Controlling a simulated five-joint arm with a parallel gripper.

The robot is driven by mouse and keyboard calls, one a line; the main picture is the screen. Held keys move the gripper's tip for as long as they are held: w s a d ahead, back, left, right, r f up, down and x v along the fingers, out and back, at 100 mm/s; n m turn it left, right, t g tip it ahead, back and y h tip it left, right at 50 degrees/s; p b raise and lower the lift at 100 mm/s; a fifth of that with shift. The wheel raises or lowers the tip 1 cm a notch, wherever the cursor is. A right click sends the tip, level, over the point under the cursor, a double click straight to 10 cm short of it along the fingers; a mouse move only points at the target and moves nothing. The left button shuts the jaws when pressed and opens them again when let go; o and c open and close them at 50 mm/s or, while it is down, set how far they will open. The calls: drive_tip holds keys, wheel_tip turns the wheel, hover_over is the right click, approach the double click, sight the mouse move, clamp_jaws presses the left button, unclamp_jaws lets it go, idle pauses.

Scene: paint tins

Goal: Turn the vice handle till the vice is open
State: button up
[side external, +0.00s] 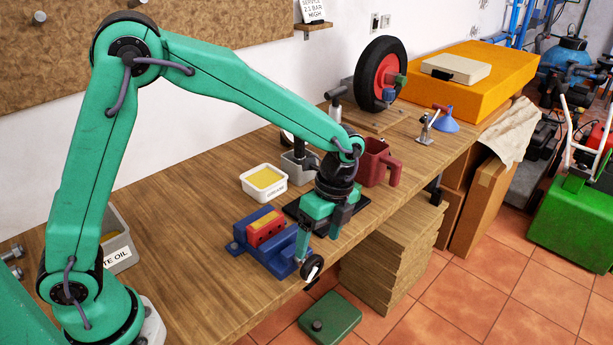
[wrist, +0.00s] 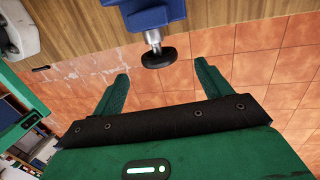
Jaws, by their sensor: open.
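The blue vice (side external: 250,251) is fixed at the front edge of the wooden bench. A red piece with a yellow top (side external: 266,229) sits at its jaws; I cannot tell how tightly. The vice handle, a dark round wheel (side external: 312,267), sticks out past the bench edge on a metal shaft. My gripper (side external: 319,242) points down just above the handle, its fingers apart and empty. In the wrist view, the handle (wrist: 158,58) lies just beyond and between the open fingertips (wrist: 160,70), with no contact visible. The blue vice end (wrist: 152,14) shows above it.
A white tub (side external: 264,182) and a red mug-like holder (side external: 378,163) stand behind on the bench (side external: 190,225). Stacked boards (side external: 395,255) and a green box (side external: 330,318) are below the front edge. The space around the handle over the tiled floor looks clear.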

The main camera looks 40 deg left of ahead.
sight(316, 257)
drive_tip(key=shift+w, duration=0.1)
drive_tip(key=shift+f, duration=0.1)
drive_tip(key=shift+s+d+x, duration=0.1)
drive_tip(key=shift+d+x, duration=0.05)
drive_tip(key=shift+x, duration=1.8)
drive_tip(key=shift+s+d+x, duration=0.1)
drive_tip(key=shift+x, duration=1.8)
drive_tip(key=shift+c, duration=0.3)
drive_tip(key=c, duration=0.9)
